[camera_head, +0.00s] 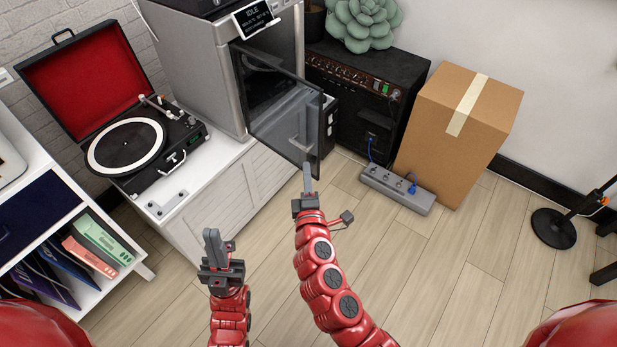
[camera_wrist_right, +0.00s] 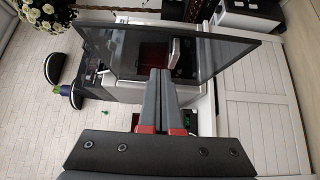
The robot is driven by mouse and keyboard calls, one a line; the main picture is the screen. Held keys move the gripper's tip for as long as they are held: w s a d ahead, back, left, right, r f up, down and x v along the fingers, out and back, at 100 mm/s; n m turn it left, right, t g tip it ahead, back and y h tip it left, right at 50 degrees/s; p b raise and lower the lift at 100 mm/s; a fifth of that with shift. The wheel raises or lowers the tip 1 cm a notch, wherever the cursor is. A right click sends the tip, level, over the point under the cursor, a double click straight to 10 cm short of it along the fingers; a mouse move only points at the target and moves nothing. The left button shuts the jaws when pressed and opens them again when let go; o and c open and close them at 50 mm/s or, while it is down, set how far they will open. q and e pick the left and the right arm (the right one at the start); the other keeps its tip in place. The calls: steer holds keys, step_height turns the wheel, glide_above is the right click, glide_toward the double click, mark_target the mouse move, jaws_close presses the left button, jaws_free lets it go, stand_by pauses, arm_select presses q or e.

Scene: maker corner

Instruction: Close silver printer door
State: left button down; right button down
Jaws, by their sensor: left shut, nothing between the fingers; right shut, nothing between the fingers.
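The silver printer (camera_head: 199,62) stands on a white cabinet at the upper left of the head view. Its dark glass door (camera_head: 286,115) is swung open toward me and has a pale handle on its outer face. The right wrist view also shows the door (camera_wrist_right: 215,55). My right gripper (camera_head: 308,170) is shut and empty, its tips close to the door's lower free edge; I cannot tell whether they touch. The same fingers show in the right wrist view (camera_wrist_right: 157,75). My left gripper (camera_head: 212,236) is shut and empty, lower left, in front of the cabinet.
A record player (camera_head: 128,140) with a red lid sits on the white cabinet (camera_head: 225,190) left of the printer. A black amplifier (camera_head: 365,85), a cardboard box (camera_head: 458,130) and a power strip (camera_head: 397,190) stand to the right. The wooden floor at right is mostly clear.

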glide_toward(314, 137)
steer(key=w+a, duration=0.3)
steer(key=shift+w+d+r+p, duration=0.1)
steer(key=shift+w+d+p, duration=0.25)
steer(key=shift+w+d, duration=1.05)
